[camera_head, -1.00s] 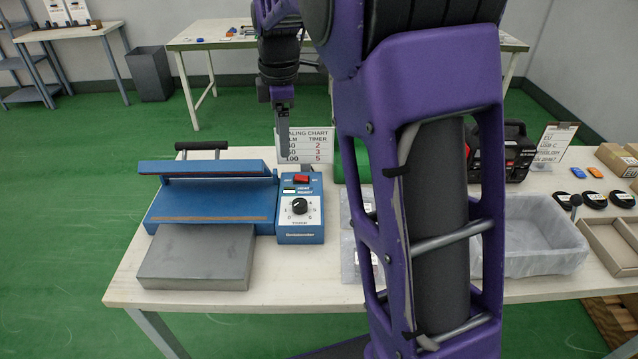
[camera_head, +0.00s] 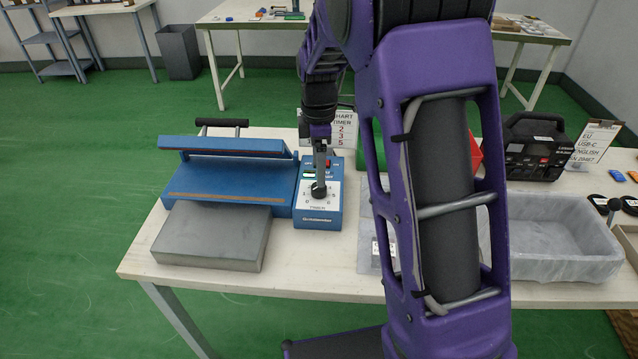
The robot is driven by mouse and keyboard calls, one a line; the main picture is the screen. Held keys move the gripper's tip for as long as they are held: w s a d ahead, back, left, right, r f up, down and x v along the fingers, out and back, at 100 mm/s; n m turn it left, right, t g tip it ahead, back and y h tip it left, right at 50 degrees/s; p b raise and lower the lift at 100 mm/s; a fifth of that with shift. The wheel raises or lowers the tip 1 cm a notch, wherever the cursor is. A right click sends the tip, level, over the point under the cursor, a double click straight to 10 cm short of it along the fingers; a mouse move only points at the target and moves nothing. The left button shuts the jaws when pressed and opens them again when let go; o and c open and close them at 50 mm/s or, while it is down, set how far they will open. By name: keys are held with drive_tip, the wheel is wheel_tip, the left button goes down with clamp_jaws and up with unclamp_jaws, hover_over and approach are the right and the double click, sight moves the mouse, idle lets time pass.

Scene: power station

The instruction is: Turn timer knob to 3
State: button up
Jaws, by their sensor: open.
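The timer knob (camera_head: 319,192) is a round black dial on a white numbered face, on the front part of the blue sealer's control box (camera_head: 318,217). My gripper (camera_head: 319,182) points down at the knob, its fingertips at or just above it. Whether they touch it cannot be told. The fingers look narrow from this side and the gap between them is hidden. The gripper covers part of the dial's upper face, so the knob's pointer setting is unclear. The sealing chart (camera_head: 343,129) stands behind, partly covered by my arm, with 2, 3 and 5 readable under TIMER.
The blue sealer (camera_head: 225,185) with its raised bar and black handle (camera_head: 222,123) stands left of the box, a grey plate (camera_head: 212,236) before it. A grey tray (camera_head: 550,265) and black case (camera_head: 535,148) are to the right. My purple arm hides the table's middle.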

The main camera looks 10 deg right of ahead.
sight(319, 190)
wheel_tip(319, 190, down, 5)
drive_tip(key=shift+r, duration=0.1)
idle(0.3)
clamp_jaws()
